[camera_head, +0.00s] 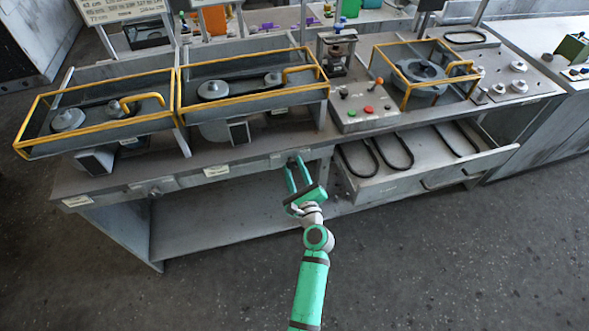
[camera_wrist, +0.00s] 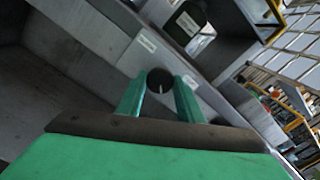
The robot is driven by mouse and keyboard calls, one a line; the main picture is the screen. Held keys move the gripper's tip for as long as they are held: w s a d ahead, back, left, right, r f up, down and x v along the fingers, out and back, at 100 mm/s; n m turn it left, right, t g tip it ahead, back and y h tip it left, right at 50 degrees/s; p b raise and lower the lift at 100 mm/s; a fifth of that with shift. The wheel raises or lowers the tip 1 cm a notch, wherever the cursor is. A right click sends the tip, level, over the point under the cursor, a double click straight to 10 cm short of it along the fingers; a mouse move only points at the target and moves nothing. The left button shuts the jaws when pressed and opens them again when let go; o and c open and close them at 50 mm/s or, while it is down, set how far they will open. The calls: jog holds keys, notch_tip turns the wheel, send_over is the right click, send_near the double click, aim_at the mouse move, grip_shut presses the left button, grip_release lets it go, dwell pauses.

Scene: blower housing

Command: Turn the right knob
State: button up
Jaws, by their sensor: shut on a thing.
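The right knob (camera_wrist: 160,80) is a dark round dial with a pale pointer line, on the front panel of the grey bench. In the wrist view it sits between the two green fingertips of my gripper (camera_wrist: 160,86), which is shut on it. In the head view my gripper (camera_head: 294,165) reaches up to the bench's front edge and its fingers mostly hide the knob. Another knob (camera_head: 154,190) is on the same panel, further left.
An open drawer (camera_head: 425,180) with several black belts juts out just right of my gripper. Yellow-framed blower units (camera_head: 250,65) and a control box with buttons (camera_head: 365,108) stand on the bench. An open shelf (camera_head: 220,228) lies below, and the floor in front is clear.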

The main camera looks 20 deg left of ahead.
jog(key=n, duration=0.9)
jog(key=shift+w+d, duration=0.1)
jog(key=shift+d, duration=0.05)
jog(key=n, duration=0.4)
jog(key=shift+f+n, duration=0.1)
jog(key=shift+n, duration=1.3)
jog(key=o, duration=1.1)
jog(key=shift+c, duration=0.2)
